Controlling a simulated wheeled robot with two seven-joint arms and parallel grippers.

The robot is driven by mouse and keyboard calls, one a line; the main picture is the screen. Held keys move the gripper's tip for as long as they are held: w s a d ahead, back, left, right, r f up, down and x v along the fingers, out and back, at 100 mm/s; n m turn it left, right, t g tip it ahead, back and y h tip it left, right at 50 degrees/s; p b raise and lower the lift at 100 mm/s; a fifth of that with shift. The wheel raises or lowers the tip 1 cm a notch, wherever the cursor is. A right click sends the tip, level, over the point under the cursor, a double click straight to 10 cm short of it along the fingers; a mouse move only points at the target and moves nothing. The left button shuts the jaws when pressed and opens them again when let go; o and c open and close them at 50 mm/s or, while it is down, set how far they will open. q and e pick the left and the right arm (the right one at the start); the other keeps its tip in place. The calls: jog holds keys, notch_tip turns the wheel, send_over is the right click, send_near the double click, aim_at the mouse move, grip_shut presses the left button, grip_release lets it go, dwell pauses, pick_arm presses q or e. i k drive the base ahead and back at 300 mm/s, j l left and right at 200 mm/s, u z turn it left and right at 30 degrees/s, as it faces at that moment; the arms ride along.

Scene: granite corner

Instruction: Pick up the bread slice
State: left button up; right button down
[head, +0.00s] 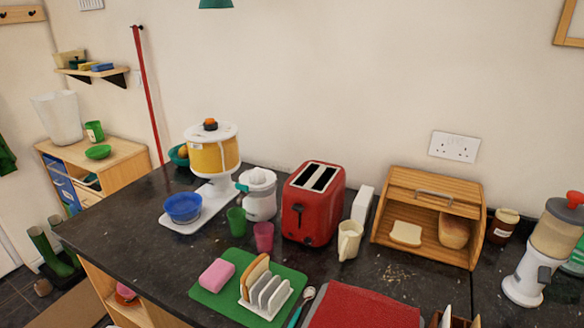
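One bread slice (406,233) lies at the left front of the open wooden bread bin (428,180), on the dark counter at the right. A brown loaf (454,231) sits in the bin to its right. Another slice of bread (256,275) stands upright in a pale toast rack (268,305) on a green mat (211,300) near the front. Neither of my grippers is in view.
A red toaster (313,205), a cream jug (349,240) and a white box (362,204) stand left of the bin. A jar (502,226) and a dispenser (545,250) stand right of it. A red cloth (362,308) lies in front. Dark counter (400,275) between cloth and bin is mostly clear.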

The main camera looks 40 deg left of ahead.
aim_at(260, 265)
jog(key=u, duration=1.55)
jog(key=k+j, duration=0.05)
